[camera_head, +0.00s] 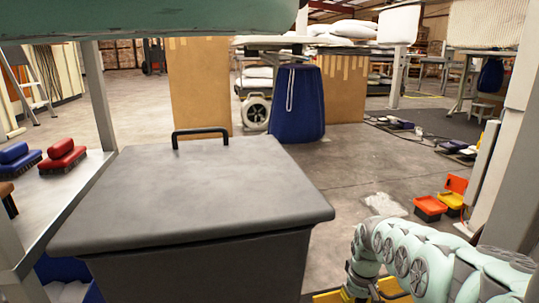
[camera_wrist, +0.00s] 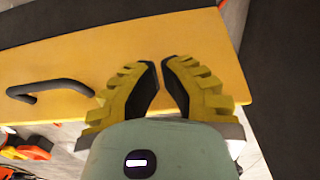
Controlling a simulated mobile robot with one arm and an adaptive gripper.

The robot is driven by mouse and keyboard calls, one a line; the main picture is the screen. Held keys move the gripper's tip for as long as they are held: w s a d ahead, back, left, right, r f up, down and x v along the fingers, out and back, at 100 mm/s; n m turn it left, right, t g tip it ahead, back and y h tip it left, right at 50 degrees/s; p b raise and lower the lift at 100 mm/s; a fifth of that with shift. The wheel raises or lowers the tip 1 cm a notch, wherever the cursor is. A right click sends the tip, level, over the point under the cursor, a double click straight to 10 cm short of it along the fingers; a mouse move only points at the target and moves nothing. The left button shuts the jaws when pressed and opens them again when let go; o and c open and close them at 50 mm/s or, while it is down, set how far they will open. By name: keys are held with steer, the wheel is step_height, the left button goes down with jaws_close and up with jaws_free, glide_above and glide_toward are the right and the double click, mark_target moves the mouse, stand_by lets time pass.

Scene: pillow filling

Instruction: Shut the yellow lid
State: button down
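The yellow lid (camera_wrist: 200,45) is a flat panel with a black bar handle (camera_wrist: 52,89) near its left side in the wrist view. My gripper (camera_wrist: 161,62) is in front of it, with yellow ribbed fingers and black pads. The fingertips are close together with a narrow gap, and nothing is held between them. I cannot tell whether they touch the lid, or how far the lid is tilted. In the head view, my gripper (camera_head: 376,292) is at the bottom right, partly cut off. A yellow edge beside it may be the lid; its box is out of frame.
A chest with a dark grey lid (camera_head: 195,190) and black handle stands in front, left of my arm. Red and blue brushes (camera_head: 62,157) lie on a side table. Orange and yellow bins (camera_head: 430,207) stand on the floor at right. The central floor is mostly clear.

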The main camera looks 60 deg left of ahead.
step_height(320, 180, up, 9)
steer(key=d+p, duration=0.1)
steer(key=p, duration=0.8)
steer(key=shift+s+r, duration=0.2)
steer(key=shift+s, duration=0.05)
stand_by(0.4)
